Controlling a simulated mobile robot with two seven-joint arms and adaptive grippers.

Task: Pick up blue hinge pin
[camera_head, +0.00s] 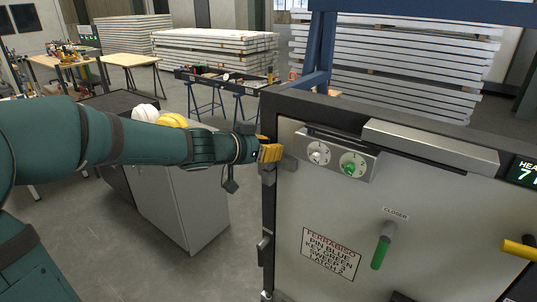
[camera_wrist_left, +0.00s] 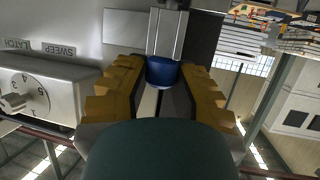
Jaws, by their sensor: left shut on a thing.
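The blue hinge pin (camera_wrist_left: 162,71) shows in the left wrist view as a short blue cylinder head between the two yellow-padded fingers. My left gripper (camera_wrist_left: 160,88) is shut on it. In the head view my left gripper (camera_head: 268,152) is at the upper left edge of the pale door panel (camera_head: 340,215), beside a grey hinge block (camera_head: 289,162). The pin itself is hidden there by the gripper. I cannot tell whether the pin is still seated in the hinge. My right gripper is not in view.
The panel carries two dials (camera_head: 318,153), a green-handled lever (camera_head: 381,246), a printed sign (camera_head: 331,254) and a yellow handle (camera_head: 519,249) at the right. A grey cabinet (camera_head: 185,200) with white and yellow helmets (camera_head: 172,120) stands under my left arm.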

